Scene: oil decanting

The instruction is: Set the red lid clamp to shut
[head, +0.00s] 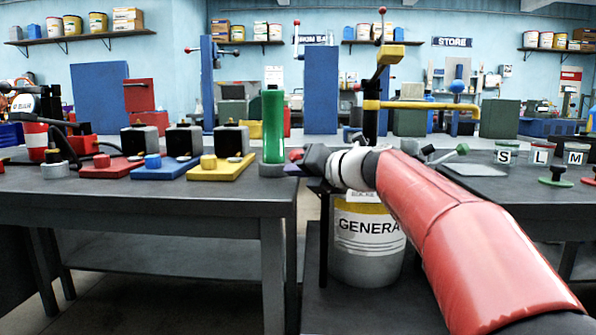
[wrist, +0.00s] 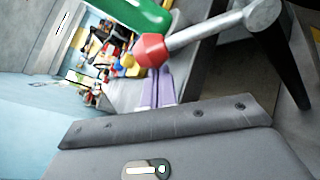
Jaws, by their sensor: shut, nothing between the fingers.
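The red lid clamp shows in the wrist view as a grey lever with a faceted red knob (wrist: 151,50) at its end. The lever runs from the knob to a grey pivot at the upper right. In the head view a small part of the red knob (head: 296,154) shows just left of my gripper (head: 314,160). My gripper is shut and empty, above the left side of a white and yellow drum (head: 368,245) marked "GENERA". In the wrist view my gripper (wrist: 170,122) lies below the knob, with a visible gap. My arm hides much of the drum's top.
A green bottle (head: 273,125) stands at the right end of the left bench (head: 150,200), close to my gripper. A black post with a yellow tap (head: 420,105) rises behind the drum. Green-knobbed levers (head: 462,149) and lettered jars (head: 541,154) are on the right.

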